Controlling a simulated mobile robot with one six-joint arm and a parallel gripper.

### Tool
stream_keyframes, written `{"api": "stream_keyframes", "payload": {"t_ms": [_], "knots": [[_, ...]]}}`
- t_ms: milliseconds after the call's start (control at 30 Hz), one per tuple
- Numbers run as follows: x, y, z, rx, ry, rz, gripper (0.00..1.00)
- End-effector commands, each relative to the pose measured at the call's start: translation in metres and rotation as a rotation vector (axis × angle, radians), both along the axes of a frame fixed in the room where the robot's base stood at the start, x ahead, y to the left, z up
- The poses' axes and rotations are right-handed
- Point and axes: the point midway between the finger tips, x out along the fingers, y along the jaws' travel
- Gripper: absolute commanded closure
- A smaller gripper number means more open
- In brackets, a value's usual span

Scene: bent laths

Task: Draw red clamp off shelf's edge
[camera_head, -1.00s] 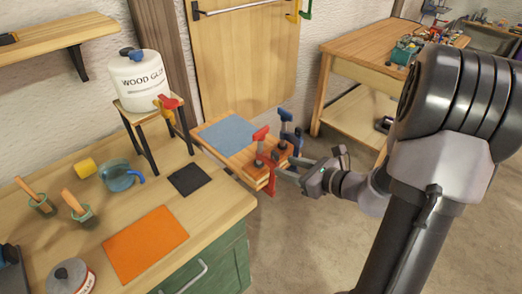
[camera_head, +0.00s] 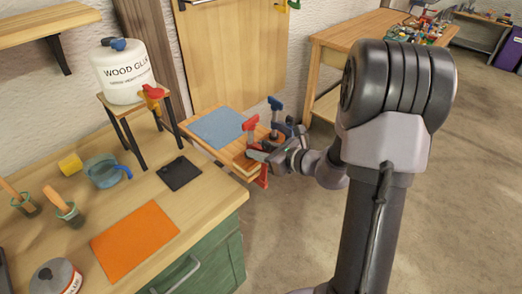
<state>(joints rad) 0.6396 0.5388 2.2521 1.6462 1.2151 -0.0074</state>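The red clamp (camera_head: 250,124) stands upright at the right end of a small wooden shelf (camera_head: 189,127). Its red handle is above the board and a red lower part shows below the edge. A blue clamp (camera_head: 275,103) stands just behind and to the right of it. My gripper (camera_head: 262,154) reaches in from the right, its fingers at the red clamp's middle, overlapping it in the picture. The fingers hide that part of the clamp, and whether they are closed on it does not show clearly.
A blue cloth (camera_head: 219,128) lies on the shelf. Open floor lies to the right.

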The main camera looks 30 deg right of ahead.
Motion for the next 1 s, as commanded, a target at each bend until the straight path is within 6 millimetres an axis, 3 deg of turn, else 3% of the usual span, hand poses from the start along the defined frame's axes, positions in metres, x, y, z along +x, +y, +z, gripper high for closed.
{"api": "stream_keyframes", "payload": {"t_ms": [33,133,433,1000], "knots": [[0.0,0.0,0.0,0.0,0.0,0.0,0.8],[0.0,0.0,0.0,0.0,0.0,0.0,1.0],[-0.002,-0.001,0.0,-0.001,-0.001,0.0,1.0],[-0.039,-0.016,0.001,0.0,-0.001,-0.001,1.0]]}}
